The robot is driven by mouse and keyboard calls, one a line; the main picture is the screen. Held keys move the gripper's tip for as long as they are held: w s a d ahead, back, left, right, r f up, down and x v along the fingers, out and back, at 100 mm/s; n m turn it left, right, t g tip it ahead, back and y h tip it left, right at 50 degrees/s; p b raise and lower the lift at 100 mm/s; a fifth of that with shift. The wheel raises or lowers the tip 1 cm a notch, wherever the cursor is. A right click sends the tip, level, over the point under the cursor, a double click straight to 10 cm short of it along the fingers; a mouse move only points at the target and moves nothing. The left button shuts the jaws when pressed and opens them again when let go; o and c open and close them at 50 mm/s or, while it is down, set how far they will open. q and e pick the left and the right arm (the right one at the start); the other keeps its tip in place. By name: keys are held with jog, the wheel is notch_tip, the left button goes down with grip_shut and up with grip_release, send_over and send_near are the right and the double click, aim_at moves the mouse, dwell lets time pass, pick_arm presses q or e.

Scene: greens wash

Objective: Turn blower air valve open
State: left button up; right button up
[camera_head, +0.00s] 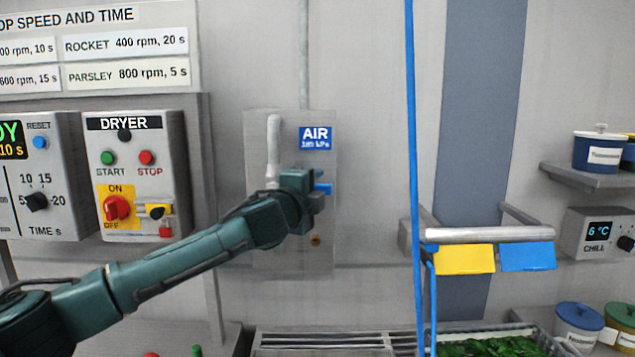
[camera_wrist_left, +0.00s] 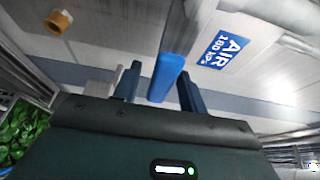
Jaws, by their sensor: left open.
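The blue air valve handle (camera_head: 324,188) is on the wall panel under the blue AIR sign (camera_head: 315,138). My left gripper (camera_head: 316,190) is at the handle and hides most of the valve and pipe joint in the head view. In the left wrist view, the handle (camera_wrist_left: 167,76) stands between the two dark fingers of my open left gripper (camera_wrist_left: 159,88). Gaps show on both sides of it, and I cannot tell whether either finger touches it. My right gripper is not in view.
A blue hose (camera_head: 412,150) hangs right of the panel. Yellow and blue tags (camera_head: 464,260) hang from a bar, above a tray of greens (camera_head: 490,347).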

pick_arm(q)
jog(key=shift+x, duration=0.8)
jog(key=shift+c, duration=0.3)
grip_shut()
